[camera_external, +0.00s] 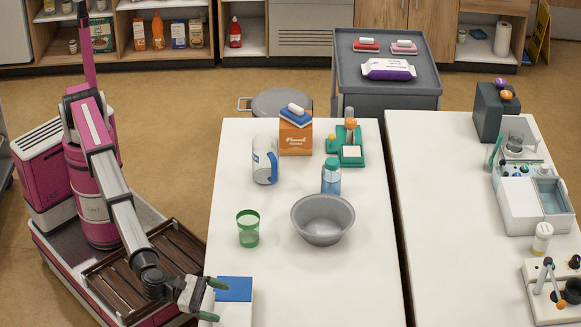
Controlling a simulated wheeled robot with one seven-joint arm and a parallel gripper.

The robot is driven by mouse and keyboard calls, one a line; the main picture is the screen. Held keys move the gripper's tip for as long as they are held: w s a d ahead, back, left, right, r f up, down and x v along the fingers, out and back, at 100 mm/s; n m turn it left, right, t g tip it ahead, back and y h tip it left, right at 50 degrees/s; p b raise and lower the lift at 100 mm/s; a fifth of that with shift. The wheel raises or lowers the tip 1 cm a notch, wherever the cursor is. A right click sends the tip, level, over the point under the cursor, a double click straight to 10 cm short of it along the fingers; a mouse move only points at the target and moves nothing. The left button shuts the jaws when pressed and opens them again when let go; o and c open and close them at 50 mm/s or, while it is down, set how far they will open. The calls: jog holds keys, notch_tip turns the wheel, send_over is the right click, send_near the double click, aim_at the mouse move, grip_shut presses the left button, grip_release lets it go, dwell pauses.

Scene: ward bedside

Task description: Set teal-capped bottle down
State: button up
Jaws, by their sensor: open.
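The teal-capped bottle (331,182) has a clear blue body and stands upright on the white table (285,285). It is just behind the grey bowl (323,222), whose rim comes close to its lower part in the picture; I cannot tell if they touch. My gripper (212,299) is open with nothing seen between its fingers. It is at the table's front left edge, beside a blue-topped white box (236,291), well to the left and front of the bottle.
A green cup (248,229) and a white-and-blue jug (265,162) stand left of the bottle. An orange carton (295,136) and a green stand (345,148) are behind it. The table's front right is clear. A second white table (432,210) lies right across a narrow gap.

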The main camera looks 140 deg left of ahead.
jog(key=s+d+f+m+h, duration=0.2)
jog(key=s+d+f, duration=0.2)
jog(key=d+f, duration=0.7)
jog(key=s+a+f+n+g+h, duration=0.2)
jog(key=s+f+n+g, duration=0.25)
jog(key=s+f, duration=0.5)
jog(key=s+a+f+n+g+h, duration=0.2)
jog(key=s+a+f+n+g, duration=0.15)
jog(key=s+f+n, duration=0.45)
jog(key=s+a+f+n+g+h, duration=0.1)
jog(key=s+a+f+n+g, duration=0.2)
jog(key=s+a+n, duration=0.8)
jog(key=s+a+f+n+g+h, duration=0.2)
jog(key=s+a+f+n, duration=0.3)
jog(key=s+a+n, duration=0.6)
jog(key=s+a+g, duration=0.1)
jog(key=s+a, duration=0.7)
jog(key=s, duration=0.5)
jog(key=shift+o, duration=0.3)
jog(key=shift+a, duration=0.1)
